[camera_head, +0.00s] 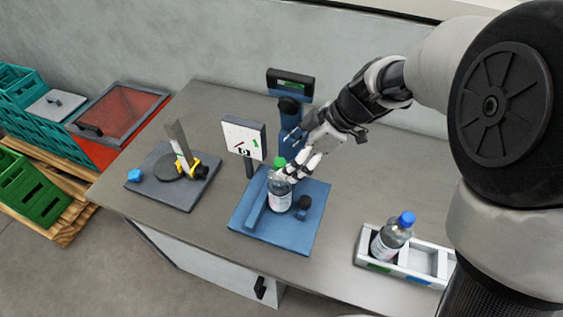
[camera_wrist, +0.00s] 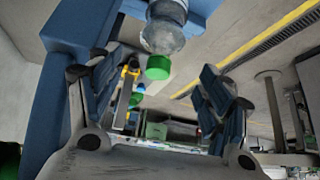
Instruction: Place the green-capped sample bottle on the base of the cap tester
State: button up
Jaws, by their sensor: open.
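The green-capped sample bottle (camera_head: 280,194) stands upright on the blue base (camera_head: 295,239) of the cap tester. It is clear with a white label; its green cap (camera_wrist: 158,67) also shows in the wrist view, between my fingers and toward their tips. My gripper (camera_head: 291,157) is open beside the upper part of the bottle, on its right and far side. Whether a finger touches the bottle I cannot tell. The tester's blue column (camera_head: 290,125) with a dark display rises behind, partly hidden by my gripper.
A white panel (camera_head: 243,138) on a post stands left of the bottle. A small dark knob (camera_head: 304,203) sits on its right. A grey fixture (camera_head: 174,192) lies further left. A white rack (camera_head: 433,284) at right holds a blue-capped bottle (camera_head: 391,237). Bare counter lies between.

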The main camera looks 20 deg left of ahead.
jog(key=shift+v, duration=0.85)
jog(key=s+d+r+m+t+h, duration=0.2)
jog(key=s+d+r+m+h, duration=0.1)
jog(key=s+d+m, duration=0.6)
jog(key=s+d+r+m+t+h, duration=0.3)
jog(key=s+d+r+m, duration=0.2)
jog(key=s+d+m, duration=0.5)
jog(key=d, duration=0.4)
jog(key=shift+s+r+h, duration=0.25)
jog(key=shift+s+h, duration=0.05)
